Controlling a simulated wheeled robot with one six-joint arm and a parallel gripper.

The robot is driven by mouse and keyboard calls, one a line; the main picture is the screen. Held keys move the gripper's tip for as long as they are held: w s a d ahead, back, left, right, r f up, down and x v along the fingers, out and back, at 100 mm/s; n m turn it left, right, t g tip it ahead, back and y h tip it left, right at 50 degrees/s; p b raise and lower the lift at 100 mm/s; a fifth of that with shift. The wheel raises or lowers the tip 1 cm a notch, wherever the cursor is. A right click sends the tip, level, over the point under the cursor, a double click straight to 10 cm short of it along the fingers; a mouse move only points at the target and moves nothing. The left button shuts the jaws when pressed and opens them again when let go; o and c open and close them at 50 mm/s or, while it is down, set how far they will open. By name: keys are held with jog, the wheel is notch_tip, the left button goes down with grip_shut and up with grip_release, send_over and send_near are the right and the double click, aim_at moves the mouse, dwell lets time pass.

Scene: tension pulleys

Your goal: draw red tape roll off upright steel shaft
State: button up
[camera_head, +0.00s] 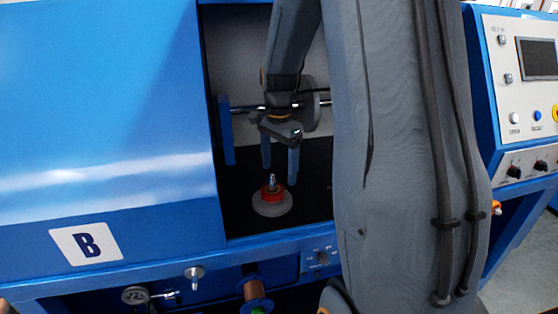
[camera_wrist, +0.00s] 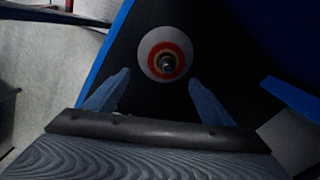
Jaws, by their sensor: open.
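The red tape roll (camera_head: 271,194) sits low around the upright steel shaft (camera_head: 272,180), above a pale round base disc (camera_head: 272,208) inside the blue machine's bay. In the wrist view the roll (camera_wrist: 154,67) is a red-orange ring around the shaft tip (camera_wrist: 168,63), with the pale disc (camera_wrist: 150,43) around it. My gripper (camera_head: 280,170) points down above the shaft with its two blue fingers apart and empty. In the wrist view my gripper (camera_wrist: 158,74) shows its fingers below and to either side of the roll, not touching it.
The bay has a dark floor (camera_head: 315,190) and a blue front edge (camera_head: 290,233). A horizontal metal rod (camera_head: 240,108) with a blue plate (camera_head: 226,130) crosses behind my gripper. A blue panel marked B (camera_head: 100,130) bounds the left. My arm hides the bay's right side.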

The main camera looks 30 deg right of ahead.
aim_at(274, 185)
jog(key=f, duration=0.1)
jog(key=a+f, duration=0.1)
jog(key=f, duration=0.1)
jog(key=f+p, duration=0.1)
jog(key=f, duration=0.1)
jog(key=shift+w+a, duration=0.15)
jog(key=shift+a, duration=0.15)
jog(key=shift+f, duration=0.75)
jog(key=shift+d, duration=0.1)
jog(key=c, duration=1.1)
jog(key=shift+c, duration=0.7)
jog(key=shift+w+r, duration=0.1)
jog(key=shift+w+r+p, duration=0.1)
jog(key=shift+r+p, duration=1.5)
jog(key=shift+r, duration=0.1)
jog(key=shift+r+p, duration=0.15)
jog(key=shift+p, duration=0.15)
